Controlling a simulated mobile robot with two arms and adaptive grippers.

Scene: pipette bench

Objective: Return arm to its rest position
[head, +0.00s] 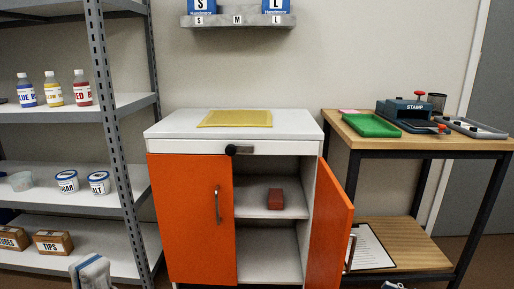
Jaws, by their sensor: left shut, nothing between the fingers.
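My left arm's pale grey end, with the left gripper (92,268), shows at the bottom left edge, in front of the shelf rack. The gripper is shut and holds nothing. It is apart from the cabinet and the shelves. Only a small dark and pale piece shows at the bottom edge right of the middle; my right gripper cannot be made out.
An orange-doored cabinet (190,218) stands in the middle. A yellow mat (235,118) lies on top. Shelves (122,205) stand left, a wooden table (440,142) right.

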